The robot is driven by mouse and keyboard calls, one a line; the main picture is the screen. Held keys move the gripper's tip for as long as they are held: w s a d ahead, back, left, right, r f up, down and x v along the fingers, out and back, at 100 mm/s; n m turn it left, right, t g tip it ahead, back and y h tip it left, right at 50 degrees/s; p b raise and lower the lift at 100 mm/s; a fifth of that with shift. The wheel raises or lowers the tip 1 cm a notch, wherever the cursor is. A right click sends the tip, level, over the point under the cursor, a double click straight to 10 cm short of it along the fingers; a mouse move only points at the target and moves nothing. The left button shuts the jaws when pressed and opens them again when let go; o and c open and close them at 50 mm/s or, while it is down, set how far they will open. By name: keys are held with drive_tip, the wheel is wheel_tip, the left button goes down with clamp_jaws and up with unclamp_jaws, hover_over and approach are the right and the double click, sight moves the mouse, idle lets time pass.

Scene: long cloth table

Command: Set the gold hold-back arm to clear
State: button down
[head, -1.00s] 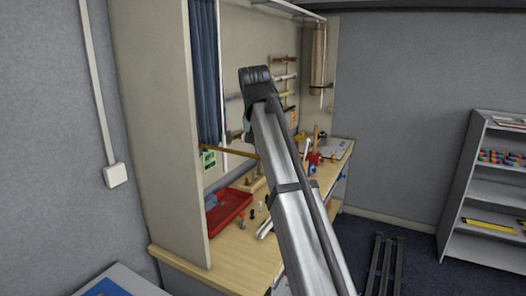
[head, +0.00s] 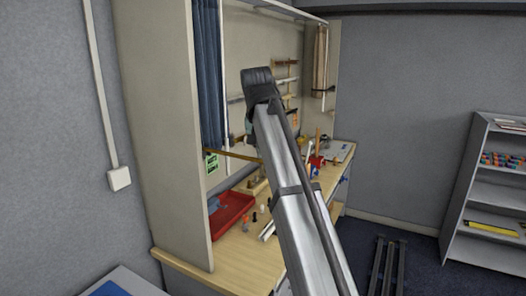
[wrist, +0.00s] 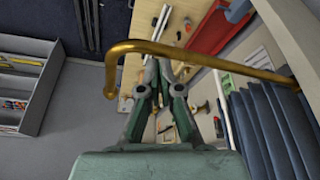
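The gold hold-back arm (wrist: 215,62) is a thin rod crossing the upper wrist view, with a hooked end at the left and its other end beside the blue curtain (wrist: 262,125). In the head view the gold arm (head: 235,154) juts right from the blue curtain (head: 208,75). My gripper (wrist: 157,62) has its two fingertips together just below the rod in the wrist view, with nothing seen between them. Whether they touch the rod I cannot tell. In the head view my own arm hides most of the gripper.
A red tray (head: 232,214) and several small items lie on the wooden bench (head: 190,262) below. A tall panel (head: 165,130) stands left of the curtain.

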drive_tip(key=a+p+v, duration=0.1)
drive_tip(key=p+v, duration=0.2)
drive_tip(key=v, duration=0.5)
drive_tip(key=shift+r, duration=0.45)
drive_tip(key=shift+w, duration=0.1)
